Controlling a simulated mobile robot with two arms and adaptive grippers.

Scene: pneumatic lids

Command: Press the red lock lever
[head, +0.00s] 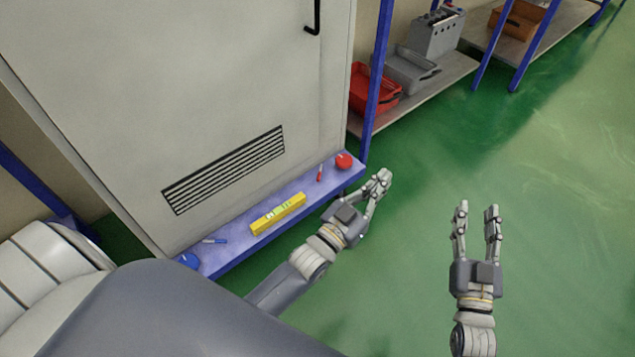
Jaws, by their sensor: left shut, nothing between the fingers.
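A small red lever (320,173) stands on the blue ledge at the foot of the grey cabinet, beside a round red knob (344,161). My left gripper (384,178) is shut and empty, just right of the ledge's right end and close to the red knob; I cannot tell whether it touches anything. My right gripper (477,208) is open and empty over the green floor, well to the right of the ledge. It points up the picture.
The blue ledge (228,257) also carries a yellow block (278,213), a blue lever (214,240) and a blue knob (188,260). The grey cabinet (180,90) has a vent and a black handle. Shelves with a red bin (372,92) stand behind. The green floor at right is clear.

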